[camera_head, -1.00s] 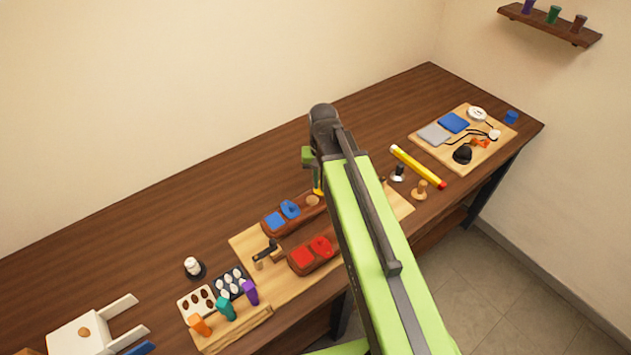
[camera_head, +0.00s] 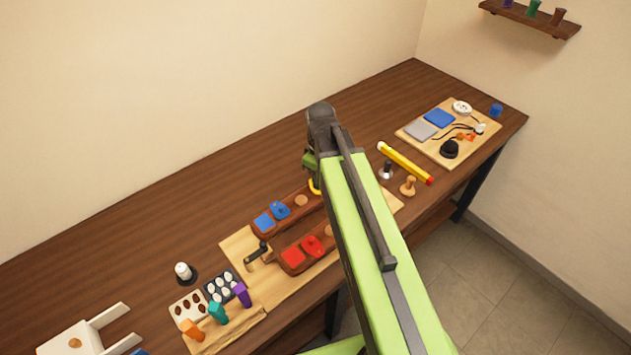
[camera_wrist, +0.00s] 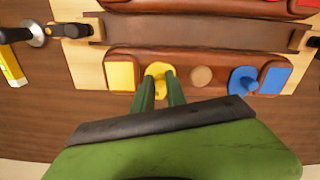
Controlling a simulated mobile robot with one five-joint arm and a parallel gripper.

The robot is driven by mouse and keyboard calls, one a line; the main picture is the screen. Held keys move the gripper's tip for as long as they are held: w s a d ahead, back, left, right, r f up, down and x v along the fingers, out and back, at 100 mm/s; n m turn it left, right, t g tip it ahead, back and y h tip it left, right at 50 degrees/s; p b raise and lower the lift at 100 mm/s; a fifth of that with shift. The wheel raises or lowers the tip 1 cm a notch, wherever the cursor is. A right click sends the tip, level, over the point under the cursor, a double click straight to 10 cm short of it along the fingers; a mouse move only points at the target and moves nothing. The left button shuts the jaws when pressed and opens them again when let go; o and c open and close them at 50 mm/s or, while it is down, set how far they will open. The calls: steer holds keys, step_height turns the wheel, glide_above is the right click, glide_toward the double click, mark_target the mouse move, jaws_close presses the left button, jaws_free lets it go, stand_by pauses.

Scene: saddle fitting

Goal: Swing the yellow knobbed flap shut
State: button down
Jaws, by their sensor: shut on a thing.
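The yellow knobbed flap (camera_wrist: 159,69) is in the wrist view, on a brown leather-like strip (camera_wrist: 190,57), beside a yellow square patch (camera_wrist: 120,76). My gripper (camera_wrist: 161,81) has its two dark green fingers closed on the flap's knob, which they partly hide. In the head view a small curved bit of yellow (camera_head: 314,187) shows beside my arm; my arm hides the rest of that end. How far the flap is swung is hard to tell.
A blue knobbed flap (camera_wrist: 243,80) and blue patch (camera_wrist: 274,81) are at the strip's other end, past a tan disc (camera_wrist: 201,76). A second strip carries a red flap (camera_head: 313,246). A yellow stick (camera_head: 405,163) lies to the right. The table's back is clear.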

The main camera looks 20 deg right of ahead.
steer(key=shift+w+d+n, duration=0.1)
steer(key=shift+w+n, duration=0.1)
steer(key=shift+n, duration=0.6)
steer(key=c, duration=1.3)
jaws_free()
steer(key=shift+c, duration=0.2)
step_height(320, 180, up, 18)
steer(key=p, duration=1.7)
steer(key=shift+f, duration=0.25)
steer(key=shift+s+f, duration=0.1)
